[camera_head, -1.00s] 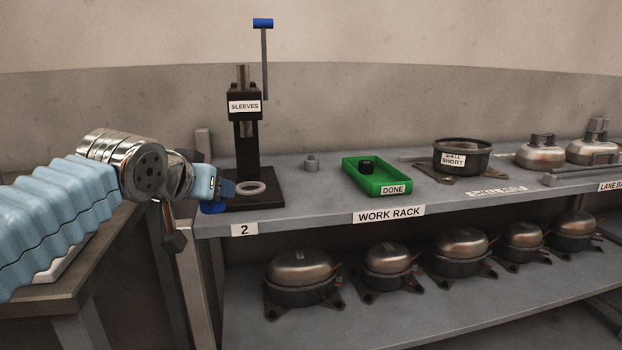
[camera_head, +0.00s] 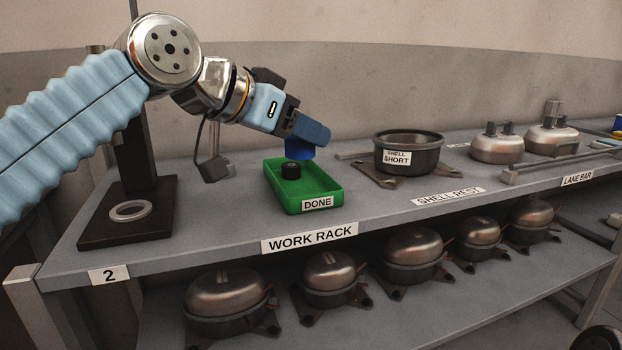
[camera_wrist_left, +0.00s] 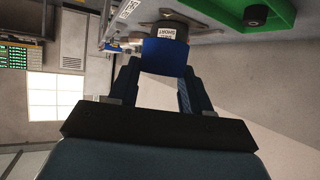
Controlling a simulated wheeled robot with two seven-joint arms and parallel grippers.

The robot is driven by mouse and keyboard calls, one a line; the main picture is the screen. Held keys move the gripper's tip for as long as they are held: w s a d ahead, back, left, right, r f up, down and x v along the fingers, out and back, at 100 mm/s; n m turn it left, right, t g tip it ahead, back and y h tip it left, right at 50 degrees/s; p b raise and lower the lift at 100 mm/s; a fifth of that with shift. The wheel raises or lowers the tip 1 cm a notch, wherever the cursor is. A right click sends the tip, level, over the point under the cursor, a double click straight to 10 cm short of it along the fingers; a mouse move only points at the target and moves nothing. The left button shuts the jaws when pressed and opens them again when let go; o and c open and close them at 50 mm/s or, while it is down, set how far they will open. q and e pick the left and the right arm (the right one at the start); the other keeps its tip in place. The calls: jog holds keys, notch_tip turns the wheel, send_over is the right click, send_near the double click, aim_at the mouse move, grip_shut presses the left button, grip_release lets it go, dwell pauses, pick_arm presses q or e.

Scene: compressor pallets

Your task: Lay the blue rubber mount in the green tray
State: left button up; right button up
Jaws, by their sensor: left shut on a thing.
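The blue rubber mount (camera_head: 299,149) is held in my left gripper (camera_head: 306,136), above the back right part of the green tray. In the left wrist view the mount (camera_wrist_left: 165,57) sits between the two fingers (camera_wrist_left: 158,84). The green tray (camera_head: 319,206), labelled DONE, stands on the work rack with a black round mount (camera_head: 291,171) inside it. The tray also shows at the top right of the left wrist view (camera_wrist_left: 284,14). The held mount is apart from the tray. My right gripper is not in view.
A black press base (camera_head: 100,228) with a pale ring (camera_head: 131,210) is at the rack's left. An open SHELL SHORT pot (camera_head: 425,159) stands right of the tray. Compressors (camera_head: 415,250) fill the lower shelf. The rack top in front of the pot is mostly clear.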

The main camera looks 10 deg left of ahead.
pick_arm(q)
jog(key=w+f, duration=0.2)
jog(key=w, duration=0.1)
jog(key=w+a+f, duration=0.1)
jog(key=w+f, duration=0.1)
jog(key=w, duration=0.2)
jog(key=w+a+f, duration=0.1)
jog(key=w+f, duration=0.2)
jog(key=shift+w+f+b, duration=0.1)
jog(key=shift+w+b, duration=0.05)
jog(key=shift+b, duration=0.15)
jog(key=f, duration=0.1)
jog(key=w+f, duration=0.1)
jog(key=f, duration=0.1)
jog(key=w+f+b, duration=0.1)
jog(key=shift+a+f, duration=0.1)
jog(key=shift+f, duration=0.05)
jog(key=shift+s+f, duration=0.1)
jog(key=shift+f, duration=0.35)
jog(key=shift+f, duration=0.2)
jog(key=o, duration=1.2)
jog(key=shift+c, duration=0.2)
jog(key=shift+r, duration=0.1)
